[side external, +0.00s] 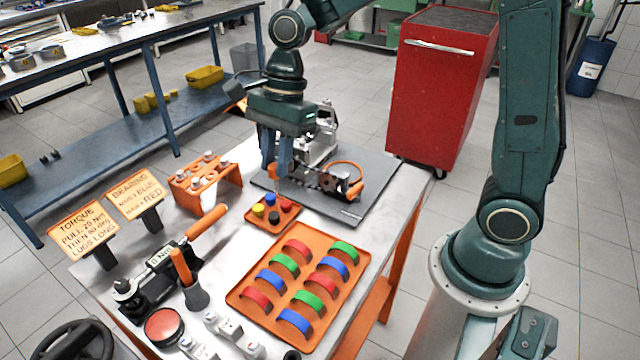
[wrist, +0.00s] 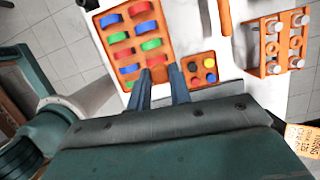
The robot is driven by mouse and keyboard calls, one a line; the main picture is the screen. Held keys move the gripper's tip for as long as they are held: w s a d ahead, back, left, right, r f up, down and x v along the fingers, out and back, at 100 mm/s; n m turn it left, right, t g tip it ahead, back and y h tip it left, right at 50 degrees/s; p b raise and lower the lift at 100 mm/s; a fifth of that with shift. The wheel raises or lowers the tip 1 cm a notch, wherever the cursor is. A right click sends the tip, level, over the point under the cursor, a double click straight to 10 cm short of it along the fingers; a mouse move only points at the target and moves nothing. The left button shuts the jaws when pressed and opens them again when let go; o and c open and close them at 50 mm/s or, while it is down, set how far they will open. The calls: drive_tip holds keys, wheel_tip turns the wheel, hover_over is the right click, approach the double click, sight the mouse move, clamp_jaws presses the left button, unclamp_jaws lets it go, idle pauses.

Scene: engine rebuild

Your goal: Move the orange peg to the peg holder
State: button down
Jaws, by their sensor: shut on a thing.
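My gripper (side external: 277,173) points down just behind a small orange block (side external: 250,219). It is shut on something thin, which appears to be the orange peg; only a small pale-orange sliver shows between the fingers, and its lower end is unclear. The wrist view shows the two fingers (wrist: 161,77) but no clear view of the held piece. The orange block, which looks like the peg holder, carries yellow, blue, red and black round tops. It also shows in the wrist view (wrist: 202,74), right of the fingers.
An orange tray (side external: 236,294) of red, green and blue bearing shells lies in front. An orange rack (side external: 222,192) with silver bolts stands left. A grey mat (side external: 372,190) with engine parts lies behind and right. A torque wrench (side external: 208,220) and signs fill the left side.

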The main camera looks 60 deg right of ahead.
drive_tip(key=s+a+f+n+g, duration=0.1)
drive_tip(key=s+a+f+n, duration=0.2)
drive_tip(key=s+a+n, duration=0.2)
drive_tip(key=s+a+f+n+g+h, duration=0.1)
drive_tip(key=s+a+f+n, duration=0.2)
drive_tip(key=s+a, duration=0.7)
drive_tip(key=a+n, duration=0.2)
drive_tip(key=a, duration=0.2)
drive_tip(key=shift+s, duration=0.15)
drive_tip(key=shift+f, duration=0.15)
drive_tip(key=shift+f, duration=2.8)
drive_tip(key=shift+f, duration=2.1)
idle(0.3)
drive_tip(key=c, duration=1.5)
unclamp_jaws()
